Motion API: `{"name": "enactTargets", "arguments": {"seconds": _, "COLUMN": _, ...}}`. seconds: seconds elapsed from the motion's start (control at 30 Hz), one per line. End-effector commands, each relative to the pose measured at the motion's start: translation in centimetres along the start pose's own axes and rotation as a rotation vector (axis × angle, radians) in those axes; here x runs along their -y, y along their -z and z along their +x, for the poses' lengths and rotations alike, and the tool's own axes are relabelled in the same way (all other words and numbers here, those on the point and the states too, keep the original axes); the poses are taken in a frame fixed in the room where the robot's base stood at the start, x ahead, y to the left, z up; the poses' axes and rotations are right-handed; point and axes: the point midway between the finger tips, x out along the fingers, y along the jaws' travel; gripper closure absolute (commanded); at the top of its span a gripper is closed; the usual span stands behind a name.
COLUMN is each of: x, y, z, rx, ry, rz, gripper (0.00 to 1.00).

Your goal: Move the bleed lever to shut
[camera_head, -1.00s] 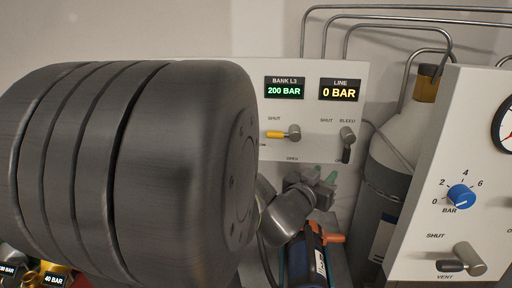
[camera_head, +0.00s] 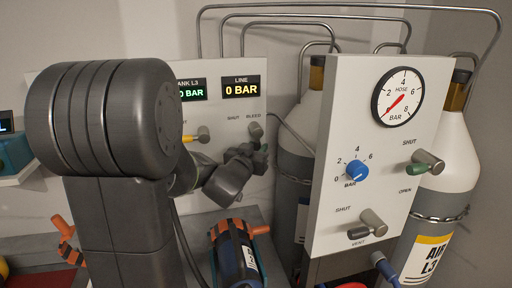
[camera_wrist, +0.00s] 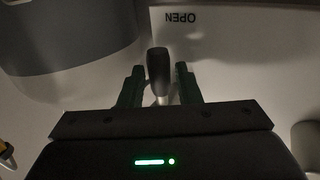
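The bleed lever (camera_head: 256,130) is on the back panel under the SHUT and BLEED marks. Its grey pivot shows beside the BLEED word, and its handle is largely hidden behind my gripper (camera_head: 262,150) in the head view. In the wrist view the lever's black handle (camera_wrist: 157,66) stands between the two dark green fingers of my gripper (camera_wrist: 159,80). The fingers are apart, with a narrow gap visible on each side of the handle. The LINE display (camera_head: 241,90) reads 0 BAR.
A yellow-handled lever (camera_head: 190,138) is left of the bleed lever. A white front panel (camera_head: 325,180) with a gauge (camera_head: 397,97), blue knob (camera_head: 357,171) and two levers stands to the right. Grey-and-white cylinders (camera_head: 298,135) stand behind it. A dark tool (camera_head: 235,255) lies below.

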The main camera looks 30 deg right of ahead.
Motion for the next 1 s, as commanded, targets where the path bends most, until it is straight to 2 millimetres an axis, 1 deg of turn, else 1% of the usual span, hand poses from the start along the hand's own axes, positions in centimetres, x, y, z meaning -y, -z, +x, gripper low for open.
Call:
{"name": "enactTargets", "arguments": {"seconds": 0.03, "x": -0.01, "y": -0.03, "z": 0.43, "rx": 0.001, "ry": 0.000, "rz": 0.000, "gripper": 0.70}}
{"name": "enactTargets", "arguments": {"seconds": 0.13, "x": 0.00, "y": -0.05, "z": 0.90, "rx": 0.001, "ry": 0.000, "rz": 0.000, "gripper": 0.70}}
{"name": "enactTargets", "arguments": {"seconds": 0.43, "x": 0.00, "y": -0.04, "z": 1.08, "rx": 0.001, "ry": 0.000, "rz": 0.000, "gripper": 0.70}}
{"name": "enactTargets", "arguments": {"seconds": 0.47, "x": 0.00, "y": -0.03, "z": 1.08, "rx": 0.000, "ry": 0.000, "rz": 0.000, "gripper": 0.74}}
{"name": "enactTargets", "arguments": {"seconds": 0.5, "x": 0.00, "y": -0.03, "z": 1.07, "rx": 0.000, "ry": 0.000, "rz": 0.000, "gripper": 0.81}}
{"name": "enactTargets", "arguments": {"seconds": 0.6, "x": 0.00, "y": -0.04, "z": 1.06, "rx": 0.000, "ry": 0.000, "rz": 0.000, "gripper": 1.00}}
{"name": "enactTargets", "arguments": {"seconds": 1.0, "x": 0.14, "y": 0.20, "z": 0.96, "rx": 0.021, "ry": 0.000, "rz": 0.030, "gripper": 1.00}}
